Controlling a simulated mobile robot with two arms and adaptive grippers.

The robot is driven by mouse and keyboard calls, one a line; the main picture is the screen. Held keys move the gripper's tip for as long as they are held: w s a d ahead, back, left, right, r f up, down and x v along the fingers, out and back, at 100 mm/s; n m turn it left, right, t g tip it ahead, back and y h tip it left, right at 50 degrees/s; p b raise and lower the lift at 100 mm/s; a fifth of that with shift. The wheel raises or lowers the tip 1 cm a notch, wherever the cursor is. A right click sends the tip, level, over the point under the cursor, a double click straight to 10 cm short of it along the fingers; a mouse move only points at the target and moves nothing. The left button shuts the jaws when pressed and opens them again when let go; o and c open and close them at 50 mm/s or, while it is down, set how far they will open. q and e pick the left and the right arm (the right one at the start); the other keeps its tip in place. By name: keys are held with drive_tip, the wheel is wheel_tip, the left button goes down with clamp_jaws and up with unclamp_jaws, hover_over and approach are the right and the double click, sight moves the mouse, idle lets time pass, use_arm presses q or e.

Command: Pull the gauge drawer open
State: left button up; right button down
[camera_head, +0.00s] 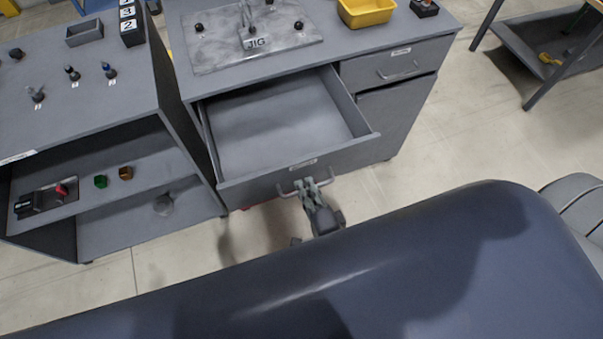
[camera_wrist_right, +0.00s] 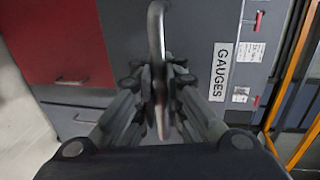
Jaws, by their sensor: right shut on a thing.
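The gauge drawer (camera_head: 262,182) is a grey drawer in the bench below the jig plate. It stands well out of the bench, and its inside looks empty. A label on its front reads GAUGES (camera_wrist_right: 222,72) in the right wrist view. Its bar handle (camera_head: 288,190) also shows in the right wrist view (camera_wrist_right: 157,35), running between the fingers. My right gripper (camera_head: 308,186) is shut on the handle at the drawer's front; it also shows in the right wrist view (camera_wrist_right: 158,92). My left gripper is not in view.
A smaller shut drawer (camera_head: 398,66) and a cupboard door sit to the right of the open drawer. A shelf unit (camera_head: 75,125) with small parts stands close on the left. A yellow bin (camera_head: 366,12) is on the bench top. The floor (camera_head: 450,140) to the right is clear.

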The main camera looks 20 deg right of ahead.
drive_tip(key=f+v, duration=0.1)
drive_tip(key=v, duration=0.6)
drive_tip(key=shift+s, duration=0.4)
drive_tip(key=c, duration=1.8)
unclamp_jaws()
drive_tip(key=shift+f, duration=0.1)
drive_tip(key=shift+o, duration=0.5)
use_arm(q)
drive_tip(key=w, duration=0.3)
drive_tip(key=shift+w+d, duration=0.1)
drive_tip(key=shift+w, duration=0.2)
use_arm(e)
drive_tip(key=v, duration=1.2)
drive_tip(key=shift+f, duration=0.1)
